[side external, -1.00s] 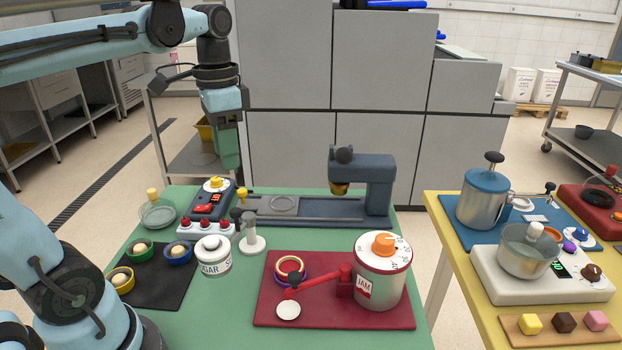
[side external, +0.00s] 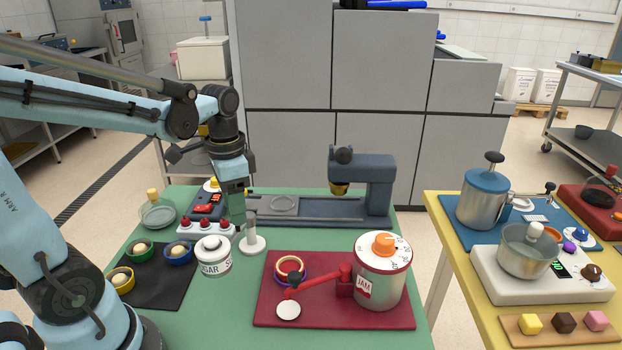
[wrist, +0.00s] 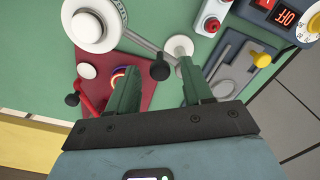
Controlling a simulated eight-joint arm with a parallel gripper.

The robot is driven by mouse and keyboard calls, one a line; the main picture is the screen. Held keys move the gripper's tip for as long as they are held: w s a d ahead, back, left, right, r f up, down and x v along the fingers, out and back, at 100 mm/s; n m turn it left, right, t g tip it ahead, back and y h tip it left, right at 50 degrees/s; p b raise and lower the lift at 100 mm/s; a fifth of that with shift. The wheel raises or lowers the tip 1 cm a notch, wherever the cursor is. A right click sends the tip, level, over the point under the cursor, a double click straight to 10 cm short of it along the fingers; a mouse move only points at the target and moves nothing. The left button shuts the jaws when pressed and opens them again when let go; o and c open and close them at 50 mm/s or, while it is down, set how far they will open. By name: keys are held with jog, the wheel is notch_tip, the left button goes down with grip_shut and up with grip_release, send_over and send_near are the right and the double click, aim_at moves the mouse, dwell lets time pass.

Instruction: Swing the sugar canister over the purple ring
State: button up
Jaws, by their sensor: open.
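The white sugar canister (side external: 214,262) stands left of its white pivot post (side external: 254,240). In the wrist view, a bar joins the canister (wrist: 88,30) to the post (wrist: 178,46), and a black knob (wrist: 160,70) shows near the post. The purple ring (side external: 277,280) lies on the red board (side external: 330,318), around a small pastry; the canister is left of it, not over it. It also shows in the wrist view (wrist: 118,75). My gripper (side external: 238,218) is open and low beside the post; in the wrist view its fingers are on either side of the black knob, without visible contact.
The jam canister (side external: 380,285) with a red arm stands on the red board's right. Behind stands a blue-grey press (side external: 370,190). The green front is clear.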

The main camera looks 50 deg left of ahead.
jog(key=shift+f, duration=0.1)
grip_shut()
dwell(0.3)
jog(key=shift+d, duration=0.1)
jog(key=shift+w+d+n, duration=0.35)
jog(key=shift+w+n, duration=0.35)
jog(key=shift+n, duration=1.35)
jog(key=shift+w+d+n, duration=0.4)
jog(key=shift+w+n, duration=0.25)
jog(key=shift+n, duration=1.45)
jog(key=shift+w+d+n, duration=0.35)
jog(key=shift+w+n, duration=0.35)
jog(key=shift+n, duration=1.35)
grip_release()
